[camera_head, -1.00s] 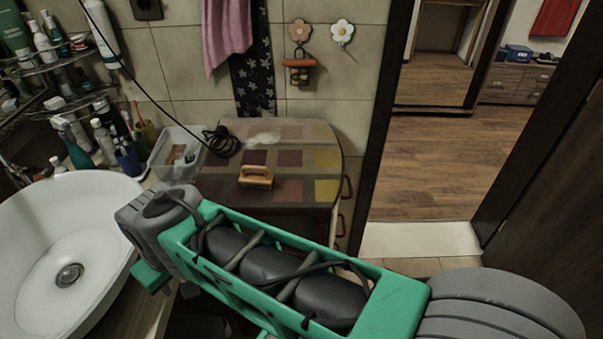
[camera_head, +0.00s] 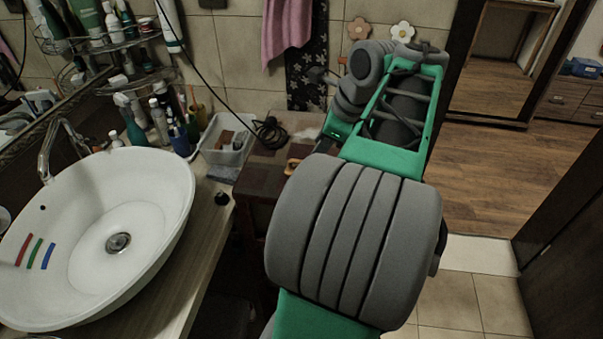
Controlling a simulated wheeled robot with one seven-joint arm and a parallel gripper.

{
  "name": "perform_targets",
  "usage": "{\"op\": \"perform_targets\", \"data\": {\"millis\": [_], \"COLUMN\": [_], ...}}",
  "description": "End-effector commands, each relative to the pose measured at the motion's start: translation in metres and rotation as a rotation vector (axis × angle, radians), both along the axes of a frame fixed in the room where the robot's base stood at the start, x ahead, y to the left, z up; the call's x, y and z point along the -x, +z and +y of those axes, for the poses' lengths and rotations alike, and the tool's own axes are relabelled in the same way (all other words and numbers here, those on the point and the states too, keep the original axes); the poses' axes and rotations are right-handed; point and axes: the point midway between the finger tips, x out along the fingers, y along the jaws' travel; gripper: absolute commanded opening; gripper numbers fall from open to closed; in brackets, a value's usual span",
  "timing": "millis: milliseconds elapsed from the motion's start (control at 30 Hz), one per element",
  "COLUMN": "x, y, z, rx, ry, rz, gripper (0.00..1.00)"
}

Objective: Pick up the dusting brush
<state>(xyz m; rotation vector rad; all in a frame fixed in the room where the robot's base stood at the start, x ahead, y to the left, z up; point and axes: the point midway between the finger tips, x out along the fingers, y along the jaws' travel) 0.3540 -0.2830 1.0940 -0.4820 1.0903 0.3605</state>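A small wooden-handled object that looks like the dusting brush (camera_head: 293,165) lies on the low patterned cabinet (camera_head: 262,172). Only its left end shows; my arm hides the rest. My green and grey arm reaches up across the middle of the view, over the cabinet.
A white basin (camera_head: 150,215) with a tap (camera_head: 60,150) is at left on a counter. Several bottles, a clear bin (camera_head: 226,140) and a coiled black cord (camera_head: 270,132) stand behind. A doorway with wooden floor (camera_head: 500,165) opens at right.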

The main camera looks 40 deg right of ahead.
Motion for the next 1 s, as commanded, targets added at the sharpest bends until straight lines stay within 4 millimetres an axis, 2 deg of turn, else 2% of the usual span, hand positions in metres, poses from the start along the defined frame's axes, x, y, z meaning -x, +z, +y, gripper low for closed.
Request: {"op": "perform_targets", "data": {"millis": [33, 400, 667, 1000], "x": [-0.003, -0.031, -0.033, -0.032], "y": [-0.011, -0.061, -0.062, -0.062], "z": [0.002, 0.002, 0.002, 0.002], "rx": [-0.002, 0.000, 0.002, 0.001], "ry": [0.002, 0.004, 0.004, 0.004], "rz": [0.001, 0.001, 0.000, 0.000], "gripper": [0.36, 0.36, 0.35, 0.07]}}
